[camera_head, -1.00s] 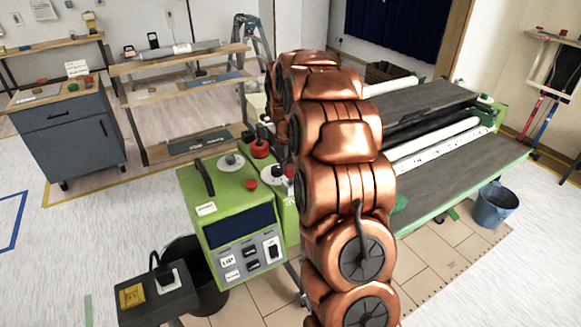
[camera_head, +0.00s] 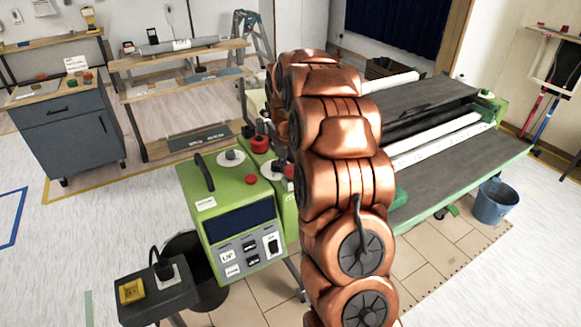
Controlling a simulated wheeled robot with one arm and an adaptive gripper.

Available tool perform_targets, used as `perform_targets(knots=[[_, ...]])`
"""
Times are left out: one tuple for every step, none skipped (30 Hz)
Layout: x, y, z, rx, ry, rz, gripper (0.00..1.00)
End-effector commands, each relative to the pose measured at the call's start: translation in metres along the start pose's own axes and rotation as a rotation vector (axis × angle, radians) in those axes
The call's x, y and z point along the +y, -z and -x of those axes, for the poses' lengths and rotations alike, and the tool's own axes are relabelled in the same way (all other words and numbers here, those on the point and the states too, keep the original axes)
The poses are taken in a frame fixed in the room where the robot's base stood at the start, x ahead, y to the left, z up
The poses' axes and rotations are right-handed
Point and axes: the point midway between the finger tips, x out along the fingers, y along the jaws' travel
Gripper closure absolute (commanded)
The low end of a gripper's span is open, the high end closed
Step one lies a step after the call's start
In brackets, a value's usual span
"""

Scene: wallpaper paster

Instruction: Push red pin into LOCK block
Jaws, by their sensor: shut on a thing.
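My copper arm rises through the middle and bends down at its far end. Dark parts of my gripper (camera_head: 268,127) show just left of the arm, above the green machine; its fingertips are mostly hidden. A red cylindrical piece (camera_head: 260,145) shows right below these dark parts. I cannot tell whether it is the red pin or a fixed knob. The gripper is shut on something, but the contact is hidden. The green machine (camera_head: 205,222) has a black handle, a pale disc, a small red button (camera_head: 251,180) and a front panel. No LOCK lettering is readable.
Long dark tables and white rollers (camera_head: 437,140) extend right behind my arm. A blue bucket (camera_head: 493,203) stands at right. A dark switch box (camera_head: 157,294) stands at front left. A grey cabinet (camera_head: 70,135) and wooden shelves (camera_head: 182,62) stand behind, with open floor at left.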

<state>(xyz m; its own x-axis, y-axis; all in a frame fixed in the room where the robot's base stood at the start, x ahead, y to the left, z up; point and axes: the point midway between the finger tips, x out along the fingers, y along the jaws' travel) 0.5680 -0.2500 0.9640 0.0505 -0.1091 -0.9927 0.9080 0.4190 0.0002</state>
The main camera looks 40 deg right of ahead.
Motion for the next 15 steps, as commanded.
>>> perform_targets(knots=[[0.0, 0.0003, -0.0013, 0.0, 0.0, 0.0, 0.97], [0.0, 0.0003, -0.002, 0.0, 0.0, 0.0, 0.97], [0.0, 0.0005, -0.0028, 0.0, 0.0, 0.0, 0.97], [0.0, 0.0005, -0.0034, 0.0, 0.0, 0.0, 0.97], [0.0, 0.0006, -0.004, 0.0, 0.0, 0.0, 0.97], [0.0, 0.0007, -0.0047, 0.0, 0.0, 0.0, 0.97], [0.0, 0.0008, -0.0053, 0.0, 0.0, 0.0, 0.97], [0.0, 0.0009, -0.0059, 0.0, 0.0, 0.0, 0.97], [0.0, 0.001, -0.0067, 0.0, 0.0, 0.0, 0.97], [-0.0001, 0.0011, -0.0073, 0.001, 0.0, 0.0, 0.97], [0.0, 0.0012, -0.0079, 0.001, 0.0, 0.0, 0.97], [0.0, 0.0013, -0.0087, 0.001, 0.0, 0.0, 0.97], [0.0, 0.0014, -0.0093, 0.001, 0.0, 0.0, 0.97], [0.0, 0.0015, -0.0098, 0.001, 0.0, 0.0, 0.97], [0.0, 0.0015, -0.01, 0.001, 0.0, 0.0, 0.62]])
